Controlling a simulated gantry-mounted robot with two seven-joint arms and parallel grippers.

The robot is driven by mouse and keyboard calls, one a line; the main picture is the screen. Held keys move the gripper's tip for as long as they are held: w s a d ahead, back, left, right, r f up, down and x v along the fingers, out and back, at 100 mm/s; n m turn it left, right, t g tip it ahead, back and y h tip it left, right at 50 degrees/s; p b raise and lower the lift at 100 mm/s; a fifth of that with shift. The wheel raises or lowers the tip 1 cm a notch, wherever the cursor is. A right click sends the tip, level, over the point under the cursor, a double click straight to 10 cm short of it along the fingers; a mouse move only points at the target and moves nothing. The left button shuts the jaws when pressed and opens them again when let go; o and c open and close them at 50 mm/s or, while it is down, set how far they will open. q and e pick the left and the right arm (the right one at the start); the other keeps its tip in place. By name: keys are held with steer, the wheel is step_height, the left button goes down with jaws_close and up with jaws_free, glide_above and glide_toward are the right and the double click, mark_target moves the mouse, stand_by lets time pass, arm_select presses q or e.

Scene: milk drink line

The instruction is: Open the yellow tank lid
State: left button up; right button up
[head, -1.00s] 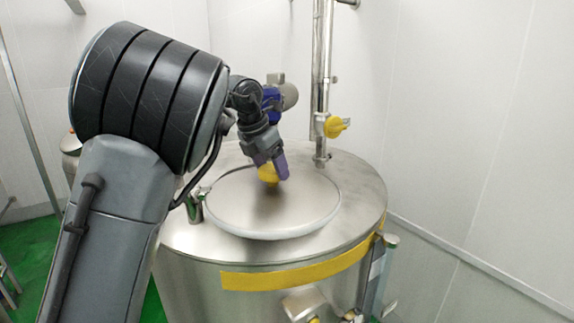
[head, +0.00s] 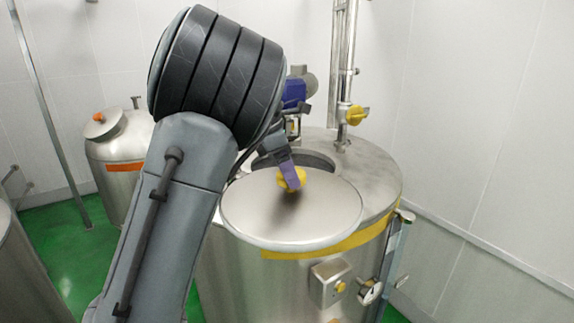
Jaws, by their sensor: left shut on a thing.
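The yellow-banded steel tank (head: 270,290) stands in the middle of the head view. Its round steel lid (head: 290,215) is shifted toward the camera and overhangs the tank's front edge. Part of the dark opening (head: 318,162) shows behind the lid. My left gripper (head: 290,178), with purple fingers, is shut on the yellow knob (head: 293,180) at the lid's far part. My left arm hides the left side of the tank and part of the opening. My right gripper is out of view.
A smaller tank with an orange knob and band (head: 122,150) stands at the back left. A vertical steel pipe with a yellow valve handle (head: 355,115) and a blue motor (head: 296,92) rise behind the opening.

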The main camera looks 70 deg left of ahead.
mark_target(273, 192)
arm_select(q)
steer(key=shift+s, duration=0.1)
stand_by(0.3)
steer(key=o, duration=1.5)
steer(key=shift+s+r, duration=0.15)
steer(key=shift+r, duration=0.25)
steer(key=p+v, duration=0.2)
steer(key=v, duration=0.7)
steer(key=shift+s+r, duration=0.2)
steer(key=shift+r, duration=0.2)
